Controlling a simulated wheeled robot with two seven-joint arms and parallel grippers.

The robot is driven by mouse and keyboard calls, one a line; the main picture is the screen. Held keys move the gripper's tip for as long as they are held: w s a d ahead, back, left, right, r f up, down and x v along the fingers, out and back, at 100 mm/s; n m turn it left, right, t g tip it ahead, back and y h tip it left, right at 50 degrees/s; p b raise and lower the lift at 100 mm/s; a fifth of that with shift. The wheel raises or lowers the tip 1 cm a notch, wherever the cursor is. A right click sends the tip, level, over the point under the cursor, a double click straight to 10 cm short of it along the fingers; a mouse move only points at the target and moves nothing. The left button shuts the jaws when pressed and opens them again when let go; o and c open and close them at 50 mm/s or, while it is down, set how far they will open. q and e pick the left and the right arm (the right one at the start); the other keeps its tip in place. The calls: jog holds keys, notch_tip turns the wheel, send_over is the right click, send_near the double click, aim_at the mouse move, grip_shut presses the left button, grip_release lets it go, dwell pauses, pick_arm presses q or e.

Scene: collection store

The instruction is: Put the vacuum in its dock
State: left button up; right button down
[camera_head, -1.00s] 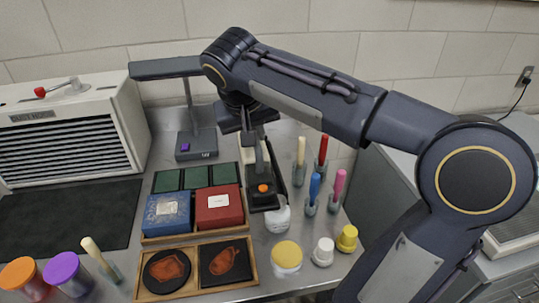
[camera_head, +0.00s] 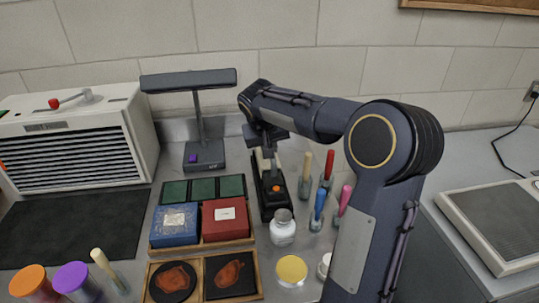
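The vacuum (camera_head: 276,188) looks like a small black body with an orange button. It sits in or directly over a long, low black holder (camera_head: 267,211), which looks like its dock. I cannot tell whether it is fully seated. My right gripper (camera_head: 270,150) points down over the far end of the vacuum, at a grey upright part that may be its handle. The fingers are small and partly hidden by my arm, so their opening and any hold are unclear. My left gripper is not in view.
A white jar (camera_head: 283,228) stands close to the holder's near end. Brushes in glass jars (camera_head: 318,210) stand to its right. Blue (camera_head: 174,224) and red (camera_head: 225,220) boxes lie close on its left. A lamp (camera_head: 204,155) stands behind left.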

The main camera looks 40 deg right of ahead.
jog(key=shift+d+f, duration=0.1)
jog(key=shift+f, duration=1.45)
jog(key=shift+w+f, duration=0.1)
jog(key=shift+f, duration=0.05)
jog(key=c, duration=1.4)
grip_release()
jog(key=shift+r, duration=0.25)
jog(key=v, duration=1.2)
jog(key=s+a+f+n+t+y, duration=0.1)
jog(key=s+a+f+y, duration=0.3)
jog(key=s+a, duration=0.5)
jog(key=s+a+f+n+t+y, duration=0.1)
jog(key=s+a+f+y, duration=0.3)
jog(key=s+a+f, duration=0.4)
jog(key=s+n, duration=0.1)
jog(key=s, duration=0.6)
jog(key=shift+a+n, duration=0.4)
